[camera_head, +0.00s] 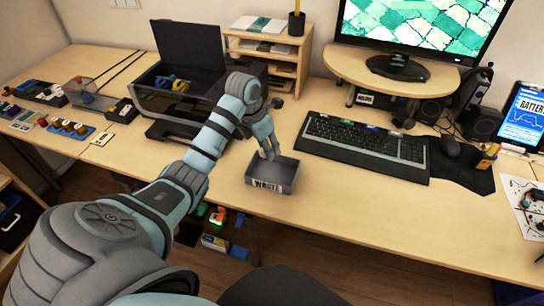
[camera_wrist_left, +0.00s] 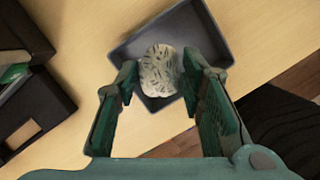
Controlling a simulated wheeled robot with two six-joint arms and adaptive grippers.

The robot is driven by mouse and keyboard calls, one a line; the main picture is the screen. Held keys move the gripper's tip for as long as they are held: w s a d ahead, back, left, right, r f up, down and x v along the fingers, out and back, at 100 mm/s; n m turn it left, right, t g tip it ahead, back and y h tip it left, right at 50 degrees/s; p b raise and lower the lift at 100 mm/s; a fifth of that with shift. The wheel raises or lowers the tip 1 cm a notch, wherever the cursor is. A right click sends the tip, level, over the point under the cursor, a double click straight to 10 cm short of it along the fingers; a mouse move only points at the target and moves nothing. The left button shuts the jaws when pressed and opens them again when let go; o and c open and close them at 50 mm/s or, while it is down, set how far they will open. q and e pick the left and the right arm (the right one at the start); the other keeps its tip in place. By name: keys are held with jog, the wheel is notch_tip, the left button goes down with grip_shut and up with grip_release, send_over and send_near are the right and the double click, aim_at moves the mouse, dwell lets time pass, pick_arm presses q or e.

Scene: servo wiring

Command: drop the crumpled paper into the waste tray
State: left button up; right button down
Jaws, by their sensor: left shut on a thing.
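The crumpled paper (camera_wrist_left: 160,70) is a whitish ball with dark marks, seen in the left wrist view between the fingertips of my left gripper (camera_wrist_left: 162,80). The gripper is shut on it. The waste tray (camera_wrist_left: 222,44) is a dark grey open box, and the paper shows over its inside. In the head view the tray (camera_head: 262,187), labelled WASTE, sits near the table's front edge. My left gripper (camera_head: 270,154) points down over its back part there. The paper is hidden in the head view. I cannot tell how high it is above the tray floor. My right gripper is not in view.
A black keyboard (camera_head: 365,144) lies to the right of the tray. An open dark case (camera_head: 180,100) stands at the back left, behind my left arm. A wooden shelf (camera_head: 286,46) stands behind. Bare table lies between tray and keyboard.

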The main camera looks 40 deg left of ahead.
pick_arm(q)
jog(key=o, duration=0.6)
jog(key=shift+o, duration=1.1)
jog(key=shift+w+f, duration=0.1)
jog(key=shift+w, duration=0.1)
jog(key=v, duration=0.5)
jog(key=shift+s+a, duration=0.2)
jog(key=shift+s, duration=0.1)
jog(key=s+a, duration=0.2)
jog(key=s, duration=0.9)
jog(key=shift+a, duration=0.25)
jog(key=shift+a, duration=0.1)
